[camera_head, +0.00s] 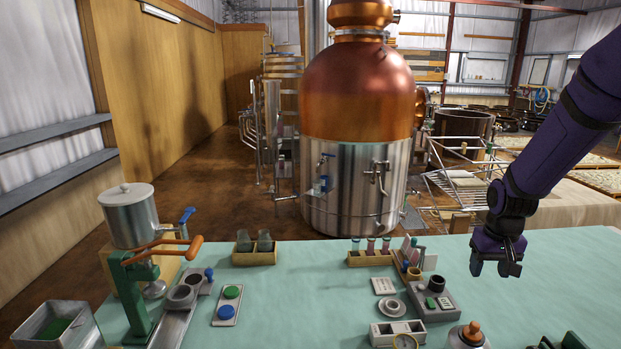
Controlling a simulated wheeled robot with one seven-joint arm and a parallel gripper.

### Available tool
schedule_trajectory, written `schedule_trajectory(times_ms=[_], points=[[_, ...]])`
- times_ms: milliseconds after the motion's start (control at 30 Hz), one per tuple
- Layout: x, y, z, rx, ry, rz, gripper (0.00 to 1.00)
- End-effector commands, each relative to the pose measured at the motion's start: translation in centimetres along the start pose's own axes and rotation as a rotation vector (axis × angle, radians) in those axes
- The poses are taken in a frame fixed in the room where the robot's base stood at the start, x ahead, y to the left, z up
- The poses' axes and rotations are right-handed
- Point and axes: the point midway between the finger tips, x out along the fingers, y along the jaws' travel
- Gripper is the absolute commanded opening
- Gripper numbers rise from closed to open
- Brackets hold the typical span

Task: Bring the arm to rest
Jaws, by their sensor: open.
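My gripper (496,270) hangs above the right part of the green table top (300,295), fingers pointing down. Its jaws are open and I see nothing held between them. My purple arm (570,125) comes in from the upper right edge of the view and bends down at the wrist. The gripper appears apart from the table and the things on it.
A wooden rack with two jars (254,248), a rack of tubes (370,250) and a grey block with a dark cup (436,298) stand left of my gripper. A green hand-lever device (138,290) stands far left. The table's middle is clear.

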Motion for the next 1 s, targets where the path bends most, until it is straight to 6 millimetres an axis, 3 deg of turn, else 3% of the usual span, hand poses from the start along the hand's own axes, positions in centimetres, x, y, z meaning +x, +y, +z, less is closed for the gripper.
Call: schedule_trajectory(times_ms=[33, 200, 500, 800, 1000], points=[[-1.9, -0.5, 0.5, -0.008, 0.021, 0.003, 0.56], [-7.0, -1.8, 2.5, -0.028, 0.073, 0.010, 0.56], [-14.8, -3.7, 7.6, -0.059, 0.165, 0.007, 0.56], [-20.5, -5.1, 13.9, -0.093, 0.256, -0.012, 0.56], [-23.1, -5.7, 18.6, -0.116, 0.317, -0.035, 0.56]])
